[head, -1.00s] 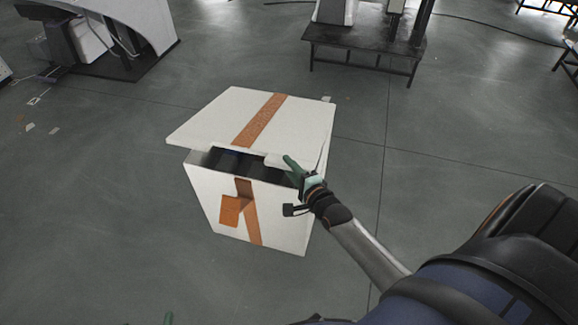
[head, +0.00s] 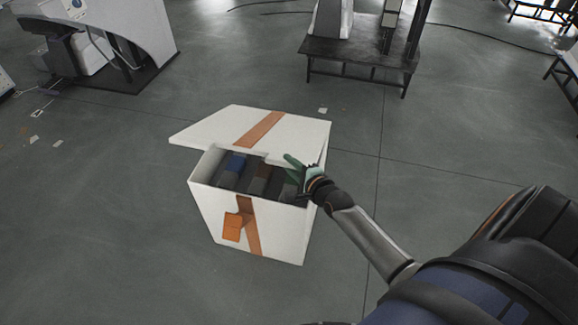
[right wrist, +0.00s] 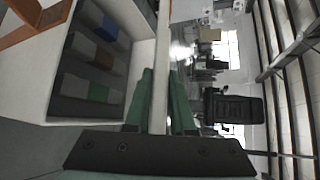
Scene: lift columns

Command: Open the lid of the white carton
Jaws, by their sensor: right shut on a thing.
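The white carton (head: 275,235) stands on the floor, with an orange tape strip and an orange tag (head: 232,228) on its front. Its lid (head: 292,132) is partly raised at the front and tilts up, attached at the far side as far as I can see. Dark contents with blue, brown and green parts (head: 237,163) show inside. My right gripper (head: 296,166) is at the lid's right front corner. In the right wrist view its green fingers (right wrist: 161,90) are shut on the thin white lid edge. My left gripper is out of view.
A dark table (head: 360,55) with equipment stands at the back. A white machine on a dark base (head: 120,75) is at the back left.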

